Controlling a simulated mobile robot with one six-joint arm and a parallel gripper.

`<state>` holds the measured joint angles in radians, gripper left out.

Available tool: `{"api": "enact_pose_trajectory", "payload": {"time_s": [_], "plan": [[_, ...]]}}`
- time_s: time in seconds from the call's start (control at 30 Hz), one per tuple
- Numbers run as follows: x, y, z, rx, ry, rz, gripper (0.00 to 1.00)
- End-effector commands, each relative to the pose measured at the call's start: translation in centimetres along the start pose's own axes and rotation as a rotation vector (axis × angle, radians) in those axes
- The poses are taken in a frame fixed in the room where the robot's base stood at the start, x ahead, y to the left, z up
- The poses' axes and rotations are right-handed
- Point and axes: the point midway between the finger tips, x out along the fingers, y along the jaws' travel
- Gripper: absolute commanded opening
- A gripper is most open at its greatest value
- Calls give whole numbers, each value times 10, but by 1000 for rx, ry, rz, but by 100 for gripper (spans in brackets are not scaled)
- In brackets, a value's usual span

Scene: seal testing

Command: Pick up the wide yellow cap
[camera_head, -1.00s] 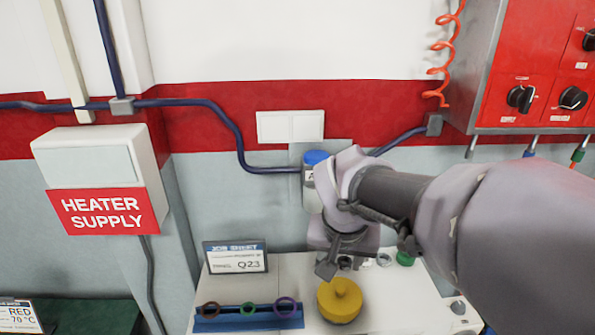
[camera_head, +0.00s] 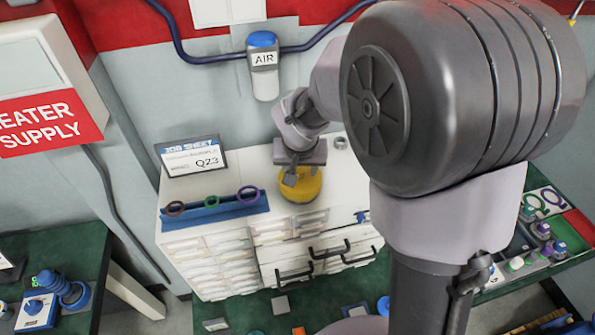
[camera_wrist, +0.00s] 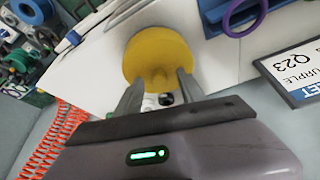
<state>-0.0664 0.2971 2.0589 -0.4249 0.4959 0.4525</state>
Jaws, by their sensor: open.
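The wide yellow cap (camera_head: 301,186) sits on the white cabinet top (camera_head: 237,166). It is round, with a raised middle part, and also shows in the wrist view (camera_wrist: 160,50). My gripper (camera_head: 289,180) is just above the cap in the head view and covers part of its top. In the wrist view my gripper (camera_wrist: 158,82) is open, its two fingers pointing at the cap with the cap's near part between the tips. I cannot tell whether the fingers touch it. Nothing is held.
A blue rack (camera_head: 213,210) with coloured rings stands left of the cap. The job sheet sign (camera_head: 191,157) reading Q23 stands behind the rack. A small grey ring (camera_head: 341,143) lies behind the cap to the right. An AIR canister (camera_head: 263,66) hangs on the wall behind.

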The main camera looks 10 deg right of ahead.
Motion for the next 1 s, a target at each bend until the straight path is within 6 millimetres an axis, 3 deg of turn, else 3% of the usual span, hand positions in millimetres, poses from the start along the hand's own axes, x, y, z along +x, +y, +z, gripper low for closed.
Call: {"api": "enact_pose_trajectory", "payload": {"time_s": [0.1, 0.33, 0.73, 1.0], "plan": [[-1, 0, 0, 0, 0, 0, 43], [-1, 0, 0, 0, 0, 0, 0], [-5, 0, -2, 1, 0, 0, 0], [-38, 1, -12, 0, 2, 1, 0]]}}
